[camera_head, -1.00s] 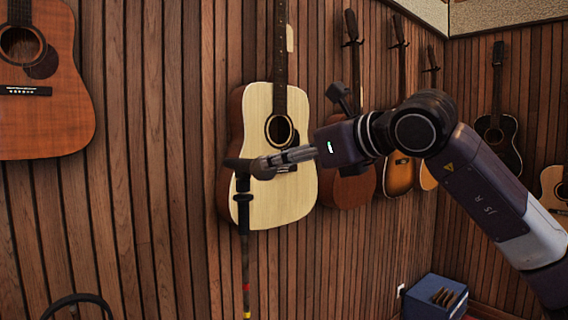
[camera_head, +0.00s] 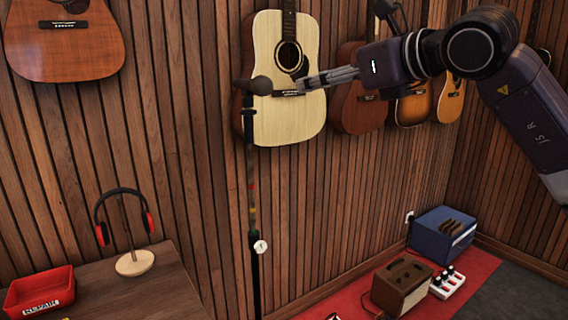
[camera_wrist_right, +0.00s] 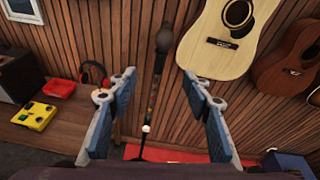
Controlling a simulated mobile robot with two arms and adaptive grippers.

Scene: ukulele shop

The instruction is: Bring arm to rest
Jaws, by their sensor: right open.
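My right gripper (camera_head: 322,80) reaches in from the right in the head view, in front of the pale guitar (camera_head: 282,105) on the wall. In the right wrist view its two fingers (camera_wrist_right: 160,100) stand wide apart with nothing between them held. A black microphone on a stand (camera_head: 254,86) is just left of the fingertips in the head view, apart from them by a small gap. In the right wrist view the microphone (camera_wrist_right: 164,40) shows beyond and between the fingers. My left gripper is in neither view.
A wooden table (camera_head: 150,290) at lower left bears a headphone stand (camera_head: 135,262) with headphones and a red "REPAIR" tray (camera_head: 40,290). A brown amplifier (camera_head: 402,284), a pedal (camera_head: 446,284) and a blue box (camera_head: 442,234) stand on the floor. More guitars hang on the wall.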

